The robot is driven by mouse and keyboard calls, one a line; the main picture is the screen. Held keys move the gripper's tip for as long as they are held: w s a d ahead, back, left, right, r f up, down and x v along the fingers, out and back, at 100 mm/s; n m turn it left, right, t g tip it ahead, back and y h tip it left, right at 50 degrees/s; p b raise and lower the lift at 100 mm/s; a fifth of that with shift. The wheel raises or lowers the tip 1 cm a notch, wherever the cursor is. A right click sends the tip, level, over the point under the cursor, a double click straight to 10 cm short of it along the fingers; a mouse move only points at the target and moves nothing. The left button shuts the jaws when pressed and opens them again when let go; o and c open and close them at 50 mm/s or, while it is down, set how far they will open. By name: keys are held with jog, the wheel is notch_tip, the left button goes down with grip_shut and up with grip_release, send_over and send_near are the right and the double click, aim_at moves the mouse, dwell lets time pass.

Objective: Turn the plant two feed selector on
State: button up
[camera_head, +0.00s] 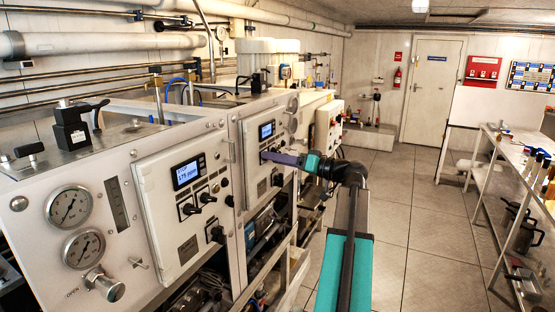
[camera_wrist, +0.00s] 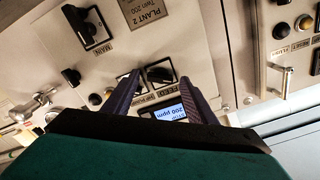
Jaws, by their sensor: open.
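The plant two panel (camera_head: 258,176) stands beyond the nearer plant panel in the head view. In the wrist view, which is upside down, its PLANT 2 plate (camera_wrist: 150,13) shows at the top. The feed selector (camera_wrist: 161,72) is a black knob on a pale square plate, with a FEED label beside it. My gripper (camera_wrist: 161,82) is open, with its two dark fingers on either side of the feed selector; I cannot tell whether they touch it. In the head view my gripper (camera_head: 266,156) reaches the panel below its display (camera_head: 266,130) and hides the selector there.
In the wrist view, a lit display (camera_wrist: 170,113) reads 200 ppm. A larger black switch (camera_wrist: 86,27) and a smaller black knob (camera_wrist: 71,76) sit nearby. The nearer panel (camera_head: 183,190) has similar knobs. Open floor (camera_head: 415,215) lies right, before a workbench (camera_head: 520,165).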

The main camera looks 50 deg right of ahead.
jog(key=c, duration=1.1)
jog(key=shift+m, duration=0.4)
jog(key=m+p, duration=0.2)
jog(key=m, duration=0.9)
jog(key=shift+a+f+p, duration=0.1)
jog(key=shift+f+p, duration=0.05)
jog(key=shift+p, duration=0.25)
jog(key=shift+o, duration=0.2)
jog(key=o, duration=1.1)
jog(key=shift+c, duration=0.2)
jog(key=shift+s, duration=0.15)
